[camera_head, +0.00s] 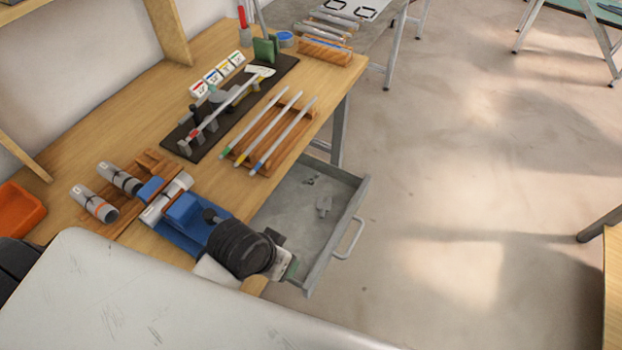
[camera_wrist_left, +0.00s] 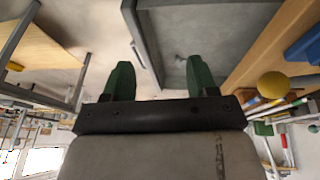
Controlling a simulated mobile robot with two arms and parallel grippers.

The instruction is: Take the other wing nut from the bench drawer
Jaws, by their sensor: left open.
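The bench drawer (camera_head: 284,211) is pulled open below the bench's right edge. A grey wing nut (camera_head: 324,205) lies on its floor near the middle. A small grey piece, likely the same wing nut (camera_wrist_left: 180,59), shows inside the drawer (camera_wrist_left: 222,48) in the left wrist view. My left gripper (camera_head: 288,268) is at the drawer's near end, beside its front corner, apart from the wing nut. In the left wrist view its green fingers (camera_wrist_left: 160,82) are spread with nothing between them. My right gripper is out of view.
Small dark ring-like pieces (camera_head: 311,181) lie farther back in the drawer. The drawer handle (camera_head: 350,239) sticks out to the right. A wooden rack (camera_head: 262,142) with three rods stands on the bench above the drawer.

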